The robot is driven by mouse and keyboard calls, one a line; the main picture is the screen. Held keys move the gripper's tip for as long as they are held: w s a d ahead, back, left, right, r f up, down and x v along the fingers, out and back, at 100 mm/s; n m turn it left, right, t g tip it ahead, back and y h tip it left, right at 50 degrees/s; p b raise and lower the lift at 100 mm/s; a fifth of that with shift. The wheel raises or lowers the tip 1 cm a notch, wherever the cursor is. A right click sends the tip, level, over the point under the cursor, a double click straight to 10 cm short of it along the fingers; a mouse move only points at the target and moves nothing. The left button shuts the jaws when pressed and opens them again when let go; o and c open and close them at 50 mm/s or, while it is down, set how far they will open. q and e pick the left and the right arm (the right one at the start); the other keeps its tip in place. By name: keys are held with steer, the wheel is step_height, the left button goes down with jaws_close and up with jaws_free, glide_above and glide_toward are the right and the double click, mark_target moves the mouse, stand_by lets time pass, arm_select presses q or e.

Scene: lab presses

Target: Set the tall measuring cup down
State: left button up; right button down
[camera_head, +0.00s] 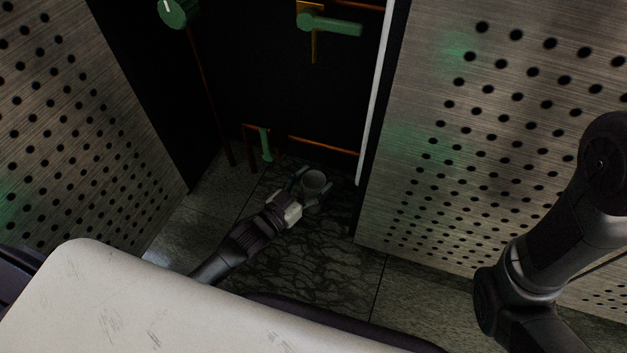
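The measuring cup (314,181) is a small grey cup with a round open top, seen from above in the middle of the head view. My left gripper (312,188) reaches in from the lower left, with one finger on each side of the cup. The fingers look closed on its wall. The cup looks upright, low in the gap between the perforated panels. Whether its base touches the floor is hidden. My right arm shows at the right edge, but its gripper is out of view.
Perforated metal panels stand at left (60,110) and right (500,130). Behind the cup is a dark recess with copper pipes (322,146), a green lever handle (334,24) and a green knob (177,12). Dark veined floor (318,240) lies open in front.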

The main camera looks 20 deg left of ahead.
arm_select(q)
steer(key=shift+o, duration=1.2)
steer(key=shift+r, duration=0.1)
steer(key=shift+s+a+r+p, duration=0.1)
steer(key=shift+s+r+p, duration=0.1)
steer(key=shift+p, duration=0.1)
steer(key=p+v, duration=0.6)
steer(key=v, duration=0.5)
steer(key=shift+s+f, duration=0.15)
steer(key=shift+s, duration=0.15)
steer(key=shift+a, duration=0.15)
